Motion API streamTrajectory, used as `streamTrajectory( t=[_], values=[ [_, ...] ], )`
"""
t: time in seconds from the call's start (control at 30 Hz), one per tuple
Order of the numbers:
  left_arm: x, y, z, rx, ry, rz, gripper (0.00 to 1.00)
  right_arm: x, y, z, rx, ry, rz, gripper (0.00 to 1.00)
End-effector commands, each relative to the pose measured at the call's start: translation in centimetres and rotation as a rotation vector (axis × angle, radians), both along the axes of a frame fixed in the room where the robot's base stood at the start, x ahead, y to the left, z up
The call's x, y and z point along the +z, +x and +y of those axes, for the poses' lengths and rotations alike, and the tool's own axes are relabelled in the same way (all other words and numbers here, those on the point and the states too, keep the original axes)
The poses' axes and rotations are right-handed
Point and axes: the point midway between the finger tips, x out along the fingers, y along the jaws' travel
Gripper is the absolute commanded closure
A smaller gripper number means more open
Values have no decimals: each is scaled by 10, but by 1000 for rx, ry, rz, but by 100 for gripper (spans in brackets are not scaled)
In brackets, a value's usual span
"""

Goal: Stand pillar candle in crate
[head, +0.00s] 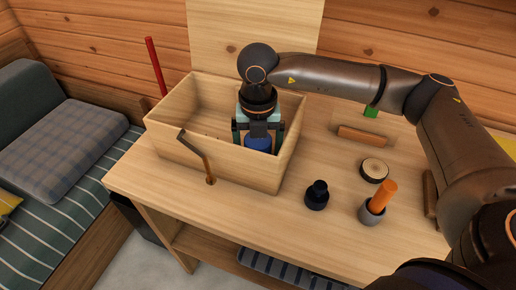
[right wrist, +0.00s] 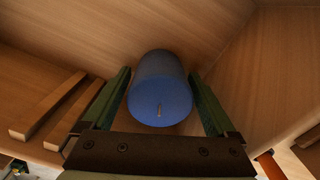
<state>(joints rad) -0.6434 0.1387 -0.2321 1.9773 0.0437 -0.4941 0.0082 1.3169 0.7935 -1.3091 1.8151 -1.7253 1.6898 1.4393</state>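The blue pillar candle (head: 258,143) is inside the open pale wooden crate (head: 222,158), near its right end. The crate's front wall hides the candle's lower part. My right gripper (head: 258,130) reaches down into the crate from above, with one finger on each side of the candle. In the right wrist view the candle (right wrist: 160,92) lies between the fingers of the right gripper (right wrist: 160,85), its wick end towards the camera. My left gripper is not in view.
A bent dark hook on a wooden handle (head: 206,165) stands at the crate's front. A red rod (head: 155,66) rises behind the crate.

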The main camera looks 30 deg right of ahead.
Motion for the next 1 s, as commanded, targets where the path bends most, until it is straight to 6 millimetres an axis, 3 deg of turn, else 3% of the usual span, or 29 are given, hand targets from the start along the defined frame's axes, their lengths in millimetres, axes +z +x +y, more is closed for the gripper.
streamTrajectory(
  t=[0.27,0.43,0.8,1.0],
  values=[
    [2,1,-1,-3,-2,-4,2,0,0,0,0,0,0,0],
    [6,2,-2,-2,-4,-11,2,11,1,1,0,1,-3,0],
    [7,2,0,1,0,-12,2,87,1,1,1,1,-4,0],
    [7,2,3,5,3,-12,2,116,0,1,1,1,-2,0]
  ],
)
